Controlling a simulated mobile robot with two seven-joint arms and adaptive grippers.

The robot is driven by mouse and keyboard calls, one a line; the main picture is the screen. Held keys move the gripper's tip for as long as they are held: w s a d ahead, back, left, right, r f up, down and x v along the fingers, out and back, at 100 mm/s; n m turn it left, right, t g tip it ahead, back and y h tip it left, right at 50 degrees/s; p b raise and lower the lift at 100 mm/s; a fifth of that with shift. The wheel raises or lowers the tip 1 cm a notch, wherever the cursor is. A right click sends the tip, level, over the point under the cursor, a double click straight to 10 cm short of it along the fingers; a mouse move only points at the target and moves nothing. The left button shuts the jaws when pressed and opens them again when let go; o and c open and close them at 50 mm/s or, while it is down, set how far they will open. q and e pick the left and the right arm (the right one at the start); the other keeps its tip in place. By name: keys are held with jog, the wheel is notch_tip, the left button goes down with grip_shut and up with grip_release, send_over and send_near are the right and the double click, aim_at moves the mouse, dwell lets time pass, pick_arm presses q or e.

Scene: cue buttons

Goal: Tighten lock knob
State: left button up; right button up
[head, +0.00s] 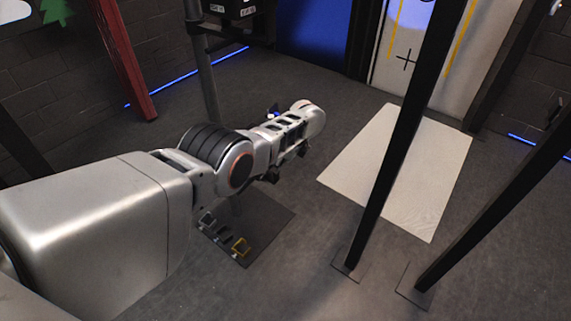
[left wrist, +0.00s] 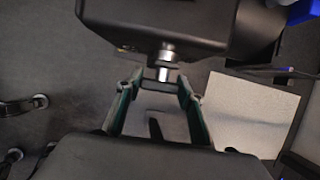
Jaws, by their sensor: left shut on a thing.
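In the left wrist view, a black housing (left wrist: 155,18) fills the top, and a short silver shaft (left wrist: 166,55) sticks out of it toward my gripper. A small dark lock knob (left wrist: 161,86) sits at the end of this shaft. My left gripper (left wrist: 163,84) is shut on the knob, one finger on each side. In the head view my left arm reaches in from the left to the middle; its fingertips and the knob cannot be made out there. The right gripper is not in view.
Black posts (head: 405,135) and a pale mat (head: 440,165) are at right.

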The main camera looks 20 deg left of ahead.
pick_arm(q)
jog(key=shift+s+f+g+b, duration=0.1)
jog(key=shift+f+g+b, duration=0.35)
jog(key=shift+b, duration=0.35)
jog(key=shift+r, duration=0.3)
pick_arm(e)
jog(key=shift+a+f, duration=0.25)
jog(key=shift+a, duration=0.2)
pick_arm(q)
jog(key=shift+r, duration=0.1)
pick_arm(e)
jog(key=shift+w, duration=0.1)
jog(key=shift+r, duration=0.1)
pick_arm(q)
jog(key=o, duration=1.2)
jog(key=shift+c, duration=0.2)
